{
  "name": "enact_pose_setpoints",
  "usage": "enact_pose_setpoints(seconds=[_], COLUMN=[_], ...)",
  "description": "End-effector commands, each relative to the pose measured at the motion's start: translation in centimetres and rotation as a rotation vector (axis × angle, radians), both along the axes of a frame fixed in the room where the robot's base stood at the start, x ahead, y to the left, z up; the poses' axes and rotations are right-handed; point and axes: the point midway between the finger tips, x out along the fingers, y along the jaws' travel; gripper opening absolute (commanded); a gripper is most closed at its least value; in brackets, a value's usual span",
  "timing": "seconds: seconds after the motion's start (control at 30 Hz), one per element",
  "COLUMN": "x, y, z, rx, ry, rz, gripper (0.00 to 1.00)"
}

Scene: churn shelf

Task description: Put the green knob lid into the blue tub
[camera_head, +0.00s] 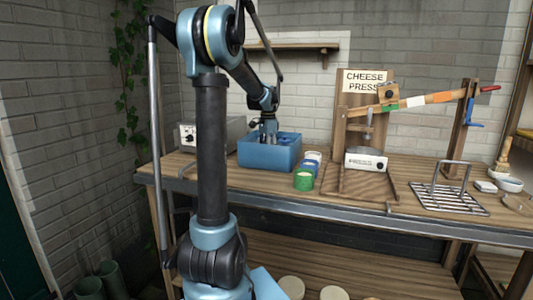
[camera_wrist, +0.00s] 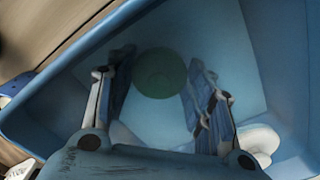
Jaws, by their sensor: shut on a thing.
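The blue tub (camera_head: 268,157) stands on the wooden bench in the head view. My gripper (camera_head: 268,137) points down into its open top. In the wrist view, the tub's blue wall (camera_wrist: 50,105) surrounds my gripper (camera_wrist: 155,78). The green knob lid (camera_wrist: 160,73) shows as a dark green disc between the two fingertips, over the tub's pale floor. My gripper is shut on it. Its knob is hidden, and I cannot tell whether the lid touches the floor. The lid is hidden in the head view.
Pale rounded things (camera_wrist: 258,140) lie low in the tub by the right finger. Green, blue and white containers (camera_head: 304,180) stand right of the tub. A grey box (camera_head: 210,133) is behind left. The cheese press (camera_head: 365,160) and a wire rack (camera_head: 450,198) are farther right.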

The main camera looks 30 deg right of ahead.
Motion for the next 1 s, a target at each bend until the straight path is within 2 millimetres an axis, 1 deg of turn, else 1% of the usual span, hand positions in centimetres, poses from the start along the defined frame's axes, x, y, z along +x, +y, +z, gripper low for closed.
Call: enact_pose_setpoints(seconds=[0.17, 0.2, 0.23, 0.27, 0.67, 0.77, 0.87, 1.0], x=[0.0, 0.1, 0.1, 0.1, 0.1, 0.1, 0.1, 0.1], y=[0.0, 0.1, 0.1, 0.1, 0.1, 0.1, 0.1, 0.1], z=[-0.2, -0.2, -0.2, -0.2, 0.1, 0.8, 2.2, 4.8], rx=[0.0, 0.0, 0.0, 0.0, 0.0, 0.0, 0.0, 0.0], ry=[0.0, 0.0, 0.0, 0.0, 0.0, 0.0, 0.0, 0.0], rz=[0.001, 0.001, 0.001, 0.001, 0.002, 0.002, 0.002, 0.002], gripper=[0.32, 0.58, 0.64, 0.69, 0.69, 0.69, 0.69, 0.69])
